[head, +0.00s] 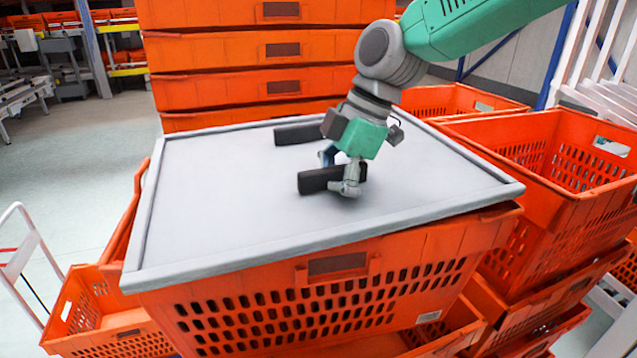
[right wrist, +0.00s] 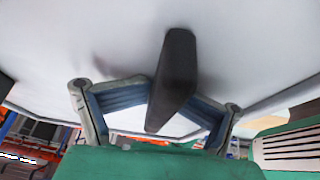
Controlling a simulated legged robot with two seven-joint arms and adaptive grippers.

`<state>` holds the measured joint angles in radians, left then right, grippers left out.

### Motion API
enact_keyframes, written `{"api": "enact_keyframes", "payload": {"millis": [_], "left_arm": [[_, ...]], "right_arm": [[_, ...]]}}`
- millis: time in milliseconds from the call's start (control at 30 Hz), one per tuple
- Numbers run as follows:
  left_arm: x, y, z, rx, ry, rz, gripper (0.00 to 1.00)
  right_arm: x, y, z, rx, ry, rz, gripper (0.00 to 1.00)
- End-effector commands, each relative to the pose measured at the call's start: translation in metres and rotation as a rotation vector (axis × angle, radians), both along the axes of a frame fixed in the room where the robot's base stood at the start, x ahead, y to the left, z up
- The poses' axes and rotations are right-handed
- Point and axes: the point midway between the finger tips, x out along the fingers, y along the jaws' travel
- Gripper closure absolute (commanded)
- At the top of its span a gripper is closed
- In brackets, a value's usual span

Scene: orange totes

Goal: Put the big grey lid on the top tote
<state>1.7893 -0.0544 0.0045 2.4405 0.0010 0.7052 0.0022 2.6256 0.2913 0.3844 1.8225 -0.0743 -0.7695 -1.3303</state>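The big grey lid (head: 225,215) lies flat over the top orange tote (head: 335,295) and covers its opening. It has two dark bar handles, a near one (head: 316,181) and a far one (head: 296,135). Its rim follows the tote's edge closely, with a thin dark gap at the right front corner; I cannot tell if it rests fully. My right gripper (head: 340,172) is at the near handle. In the right wrist view the blue finger pads press in from both sides of the dark handle (right wrist: 176,75). My left gripper is not in view.
A tall stack of orange totes (head: 235,54) stands right behind the lid. Open orange totes (head: 555,150) stand close on the right, and another open tote (head: 100,310) is low at the left. A white rail (head: 18,250) stands at the far left. Floor is free on the left.

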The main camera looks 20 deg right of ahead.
Motion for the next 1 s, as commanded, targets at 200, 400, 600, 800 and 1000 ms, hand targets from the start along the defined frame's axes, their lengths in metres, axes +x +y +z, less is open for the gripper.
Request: {"api": "enact_keyframes", "payload": {"millis": [200, 400, 600, 800, 1000], "left_arm": [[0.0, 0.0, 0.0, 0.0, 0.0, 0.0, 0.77], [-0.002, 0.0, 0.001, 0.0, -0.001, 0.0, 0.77], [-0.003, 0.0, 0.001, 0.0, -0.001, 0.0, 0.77], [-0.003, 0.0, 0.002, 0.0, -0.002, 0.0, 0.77], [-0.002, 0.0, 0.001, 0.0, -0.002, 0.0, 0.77]], "right_arm": [[-0.002, -0.002, 0.0, -0.001, 0.001, -0.003, 0.57], [-0.001, 0.003, 0.005, -0.004, 0.001, -0.004, 0.57], [-0.001, 0.004, 0.04, 0.0, -0.007, -0.003, 0.57], [-0.001, 0.002, 0.079, 0.002, -0.008, -0.003, 0.57], [0.0, 0.001, 0.099, 0.002, -0.005, -0.003, 0.57]]}}
